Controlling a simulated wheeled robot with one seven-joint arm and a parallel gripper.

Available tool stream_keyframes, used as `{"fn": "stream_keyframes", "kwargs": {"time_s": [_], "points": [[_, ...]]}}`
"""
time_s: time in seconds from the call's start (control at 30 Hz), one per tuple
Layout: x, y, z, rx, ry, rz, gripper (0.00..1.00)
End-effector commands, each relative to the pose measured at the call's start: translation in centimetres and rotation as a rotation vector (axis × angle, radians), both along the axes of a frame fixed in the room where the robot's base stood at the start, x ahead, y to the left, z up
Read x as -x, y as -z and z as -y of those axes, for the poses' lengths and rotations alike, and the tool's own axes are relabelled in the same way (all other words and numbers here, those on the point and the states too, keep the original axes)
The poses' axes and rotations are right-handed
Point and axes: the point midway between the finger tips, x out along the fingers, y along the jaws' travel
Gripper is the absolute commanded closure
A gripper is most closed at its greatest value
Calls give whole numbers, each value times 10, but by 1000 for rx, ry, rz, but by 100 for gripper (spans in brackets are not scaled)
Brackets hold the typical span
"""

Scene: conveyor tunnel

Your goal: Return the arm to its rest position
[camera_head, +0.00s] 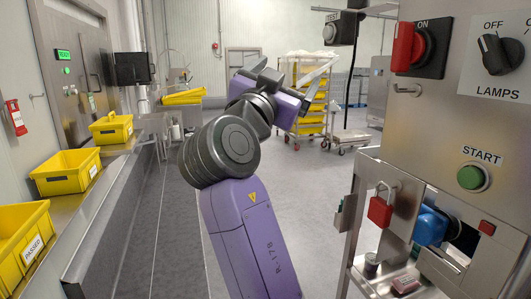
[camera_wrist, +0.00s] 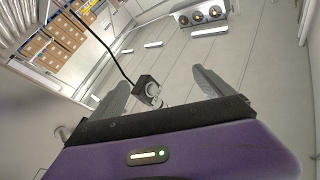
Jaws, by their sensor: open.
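My purple arm rises from the bottom of the head view, bent at a black joint. My gripper (camera_head: 297,66) is up in the air near the middle of that view, with its two grey fingers spread apart. In the wrist view my gripper (camera_wrist: 163,88) is open, with nothing held between the fingers. A dark hanging control box (camera_wrist: 147,90) on a black cable shows between the fingers there. It seems to be beyond them; the exact gap is hard to tell.
A steel panel with a red switch (camera_head: 407,46), green START button (camera_head: 472,177) and red padlock (camera_head: 381,207) stands close on the right. Yellow crates (camera_head: 66,171) line the left side. A wheeled rack (camera_head: 311,95) stands behind. Grey floor (camera_head: 318,185) lies open between.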

Motion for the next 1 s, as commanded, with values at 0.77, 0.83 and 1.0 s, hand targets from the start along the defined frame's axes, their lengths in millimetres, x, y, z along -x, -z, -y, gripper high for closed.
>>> {"fn": "stream_keyframes", "kwargs": {"time_s": [0.77, 0.83, 1.0], "points": [[122, 300, 4, 467, -438, -126, 9], [144, 316, 13, 475, -451, -129, 9], [201, 347, 37, 479, -471, -143, 9]]}}
